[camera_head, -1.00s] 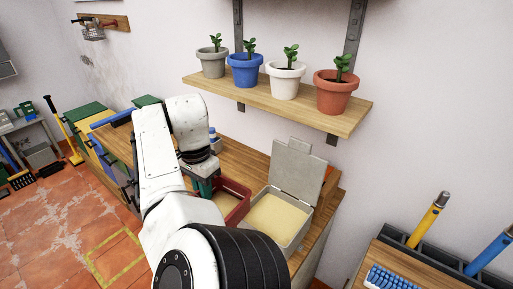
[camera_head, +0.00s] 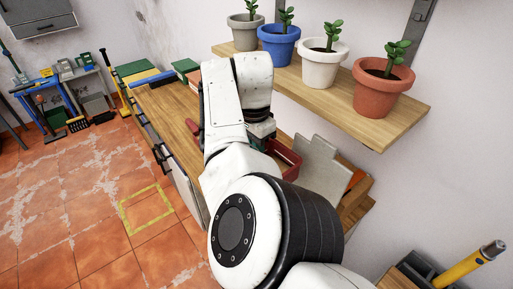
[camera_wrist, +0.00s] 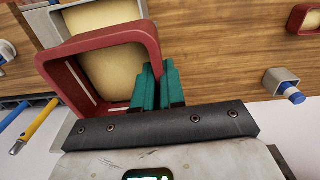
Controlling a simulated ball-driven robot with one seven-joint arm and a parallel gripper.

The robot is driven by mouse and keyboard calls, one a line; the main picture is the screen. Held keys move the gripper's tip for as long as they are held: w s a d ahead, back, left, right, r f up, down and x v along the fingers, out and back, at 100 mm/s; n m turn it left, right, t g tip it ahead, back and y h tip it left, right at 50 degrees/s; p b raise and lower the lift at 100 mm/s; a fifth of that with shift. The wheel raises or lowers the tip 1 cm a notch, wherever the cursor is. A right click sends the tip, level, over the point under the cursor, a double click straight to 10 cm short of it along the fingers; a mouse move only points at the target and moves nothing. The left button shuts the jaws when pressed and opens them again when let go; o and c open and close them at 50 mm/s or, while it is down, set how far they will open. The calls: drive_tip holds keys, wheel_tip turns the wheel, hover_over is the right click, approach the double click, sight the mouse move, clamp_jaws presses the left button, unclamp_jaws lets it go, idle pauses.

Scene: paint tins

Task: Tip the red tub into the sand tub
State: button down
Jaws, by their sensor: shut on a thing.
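The red tub (camera_wrist: 142,32) fills the upper left of the wrist view, with a pale sand-coloured fill inside. My gripper (camera_wrist: 157,75) has its teal fingers shut on the tub's rim. In the head view the tub (camera_head: 286,154) shows partly behind my arm, and my gripper (camera_head: 260,143) is mostly hidden. A grey tub with sand-coloured contents (camera_wrist: 97,16), the sand tub, lies just beyond the red one in the wrist view, partly covered by it.
The wooden bench top (camera_head: 170,105) is largely clear to the left. A shelf (camera_head: 400,113) with several potted plants overhangs the bench. A blue-capped thing (camera_wrist: 290,92) and a small red container (camera_wrist: 303,18) stand to the right in the wrist view.

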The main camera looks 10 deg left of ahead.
drive_tip(key=shift+s+a+r+p, duration=0.1)
drive_tip(key=shift+s+r+p, duration=0.05)
drive_tip(key=shift+p, duration=0.35)
drive_tip(key=shift+f+p, duration=0.35)
drive_tip(key=shift+p, duration=0.1)
drive_tip(key=shift+f+t+y+p, duration=0.5)
drive_tip(key=shift+f+y+p, duration=0.1)
drive_tip(key=shift+f, duration=0.65)
